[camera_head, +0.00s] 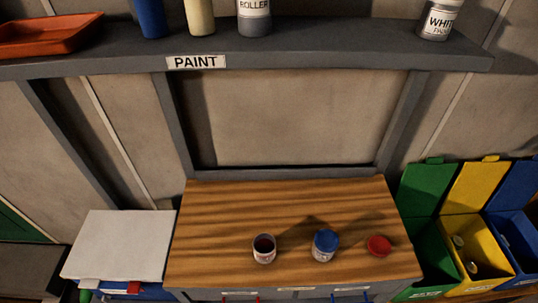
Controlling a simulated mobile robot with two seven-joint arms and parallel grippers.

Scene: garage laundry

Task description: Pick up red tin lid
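The red tin lid (379,246) lies flat on the wooden bench top (215,215), near its front right. An open tin (264,249) with dark red contents stands upright to the left on the bench. A tin with a blue lid (326,246) stands between the open tin and the red lid, apart from both. Neither of my grippers shows in the head view.
A grey shelf (330,50) labelled PAINT runs above the bench and holds several containers and an orange tray (45,35). Green, yellow (477,235) and blue bins stand at the right. A white-topped box (120,245) stands at the left. The bench's back half is clear.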

